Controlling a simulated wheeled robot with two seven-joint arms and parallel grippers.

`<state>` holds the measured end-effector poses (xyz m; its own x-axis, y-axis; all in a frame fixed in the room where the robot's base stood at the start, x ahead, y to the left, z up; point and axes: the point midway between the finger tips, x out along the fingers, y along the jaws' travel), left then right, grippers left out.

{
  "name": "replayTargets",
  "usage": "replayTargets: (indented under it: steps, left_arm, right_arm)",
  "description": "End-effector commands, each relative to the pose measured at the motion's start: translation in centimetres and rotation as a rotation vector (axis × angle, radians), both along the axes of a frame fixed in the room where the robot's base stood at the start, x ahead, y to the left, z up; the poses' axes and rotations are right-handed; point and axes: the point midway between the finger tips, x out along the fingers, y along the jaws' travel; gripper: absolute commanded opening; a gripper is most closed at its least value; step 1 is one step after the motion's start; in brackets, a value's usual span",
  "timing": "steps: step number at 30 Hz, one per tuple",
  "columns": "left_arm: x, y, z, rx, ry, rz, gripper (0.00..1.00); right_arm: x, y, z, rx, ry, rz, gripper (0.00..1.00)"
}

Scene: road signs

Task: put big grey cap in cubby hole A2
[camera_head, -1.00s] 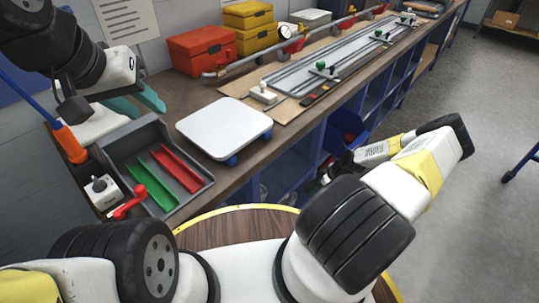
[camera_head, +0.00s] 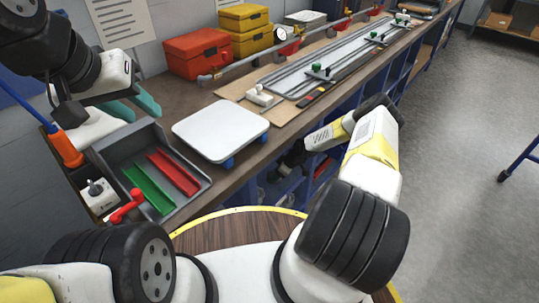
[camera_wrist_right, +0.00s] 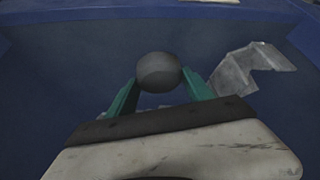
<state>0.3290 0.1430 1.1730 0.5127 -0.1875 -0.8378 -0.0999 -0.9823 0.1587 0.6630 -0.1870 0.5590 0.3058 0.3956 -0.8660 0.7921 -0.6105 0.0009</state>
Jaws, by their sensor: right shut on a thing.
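The big grey cap (camera_wrist_right: 159,71) is a dark grey round piece in the right wrist view. My right gripper (camera_wrist_right: 160,85) is shut on it, with a teal finger on each side. The cap is inside a blue-walled cubby (camera_wrist_right: 60,70); I cannot read a label, so which hole it is I cannot tell. In the head view my right arm reaches down to the blue shelving under the bench, and its fingertips and the cap are hidden there. My left gripper (camera_head: 136,105) is open and empty above the back left of the bench.
A crumpled-looking grey piece (camera_wrist_right: 248,68) lies in the cubby, right of the cap. On the bench stand a white scale (camera_head: 220,130), a grey tray (camera_head: 195,200) with red and green strips, red and yellow toolboxes (camera_head: 197,52), and a long metal rail.

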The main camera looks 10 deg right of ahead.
Motion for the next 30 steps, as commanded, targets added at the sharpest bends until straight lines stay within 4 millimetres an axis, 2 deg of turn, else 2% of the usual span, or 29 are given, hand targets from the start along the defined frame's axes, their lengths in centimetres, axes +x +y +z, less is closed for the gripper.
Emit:
replayTargets:
  steps: [1,11,12,15,25,30]
  left_arm:
    - [0.0,0.0,0.0,0.0,0.0,0.0,0.36]
    - [0.0,0.0,0.0,0.0,0.0,0.0,0.36]
    - [0.0,0.0,0.0,0.0,0.0,0.0,0.36]
    - [0.0,0.0,0.0,0.0,0.0,0.0,0.36]
    - [0.0,0.0,0.0,0.0,0.0,0.0,0.36]
    - [0.0,0.0,0.0,0.0,0.0,0.0,0.36]
  right_arm:
    - [-0.2,-0.3,-0.6,-0.001,0.003,-0.005,0.22]
    - [-0.2,-0.3,-0.9,-0.001,0.002,-0.004,0.22]
    - [-0.2,-0.4,-0.8,-0.001,0.002,-0.004,0.66]
    - [-0.2,-0.4,-0.8,-0.001,0.002,-0.003,0.82]
    - [-0.2,-0.4,-0.6,-0.002,0.001,-0.003,0.82]
    - [-0.8,-1.3,1.3,-0.002,0.002,-0.002,0.82]
